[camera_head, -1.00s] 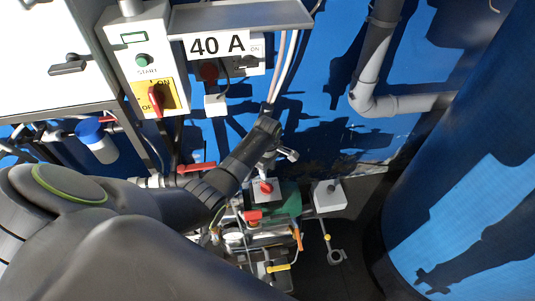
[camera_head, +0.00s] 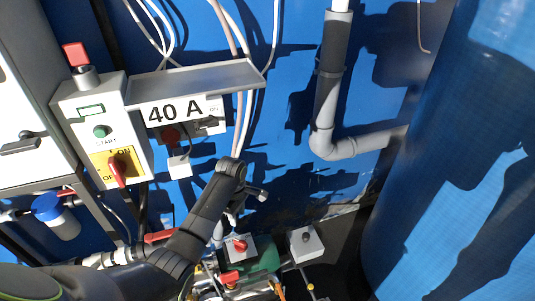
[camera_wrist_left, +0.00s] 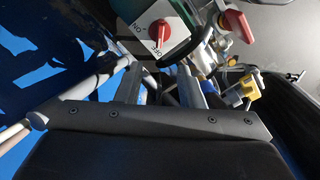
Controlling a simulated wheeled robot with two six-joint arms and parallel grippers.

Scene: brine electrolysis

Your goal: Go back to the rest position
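My left arm comes in from the lower left in the head view, and my left gripper (camera_head: 258,193) is in front of the blue wall, above the equipment at the bottom. In the left wrist view, the two grey fingers of the left gripper (camera_wrist_left: 160,84) stand apart with nothing seen held between them. A grey box with a red rotary switch (camera_wrist_left: 166,32), marked ON and OFF, lies beyond the fingertips. My right gripper is in neither view.
A control box (camera_head: 64,106) with a green START button and a red ON/OFF switch is at left, beside a "40 A" sign (camera_head: 176,110). A grey pipe (camera_head: 329,95) runs down the wall. A large blue tank (camera_head: 455,190) fills the right side.

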